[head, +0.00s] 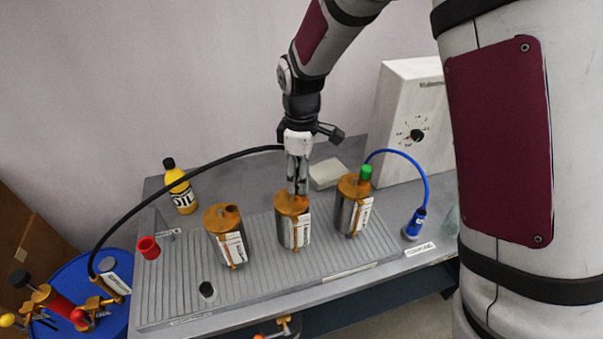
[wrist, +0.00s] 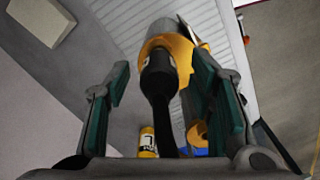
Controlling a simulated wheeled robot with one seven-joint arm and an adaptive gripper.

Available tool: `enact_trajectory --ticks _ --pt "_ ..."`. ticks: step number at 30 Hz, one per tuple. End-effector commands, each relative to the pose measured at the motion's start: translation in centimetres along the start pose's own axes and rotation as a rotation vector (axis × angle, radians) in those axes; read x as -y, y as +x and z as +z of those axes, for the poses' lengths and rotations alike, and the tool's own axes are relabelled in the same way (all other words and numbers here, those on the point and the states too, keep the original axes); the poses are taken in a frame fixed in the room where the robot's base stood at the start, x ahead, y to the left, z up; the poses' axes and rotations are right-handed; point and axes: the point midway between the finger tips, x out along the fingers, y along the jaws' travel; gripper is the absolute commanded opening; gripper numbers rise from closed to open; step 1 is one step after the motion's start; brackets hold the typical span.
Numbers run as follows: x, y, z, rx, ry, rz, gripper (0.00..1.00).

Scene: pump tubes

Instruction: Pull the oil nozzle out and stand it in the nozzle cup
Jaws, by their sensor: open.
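The black oil nozzle (wrist: 158,82) stands with its end at the orange top of the middle canister (head: 294,232). Its black hose (head: 190,175) arches from the left to behind my gripper. My gripper (head: 298,190) points down over the middle canister. In the wrist view its two fingers (wrist: 160,72) are apart on either side of the nozzle, with visible gaps. In the head view the fingers hide the nozzle. A red cup (head: 148,248), which may be the nozzle cup, stands at the left end of the table, beside the grey ribbed tray (head: 300,272).
Orange-topped canisters stand left (head: 229,242) and right (head: 352,212) of the middle one. A yellow oil bottle (head: 181,190) is behind. A blue hose (head: 415,165) arches on the right near a white box (head: 400,110).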

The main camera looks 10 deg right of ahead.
Motion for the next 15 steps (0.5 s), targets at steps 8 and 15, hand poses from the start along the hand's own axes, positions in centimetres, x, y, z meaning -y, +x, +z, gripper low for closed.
enact_trajectory --ticks 8,15 --pt "-0.02 0.35 0.0 0.0 0.0 0.001 0.49" --pt "-0.03 0.32 0.01 0.0 0.0 0.001 0.11"
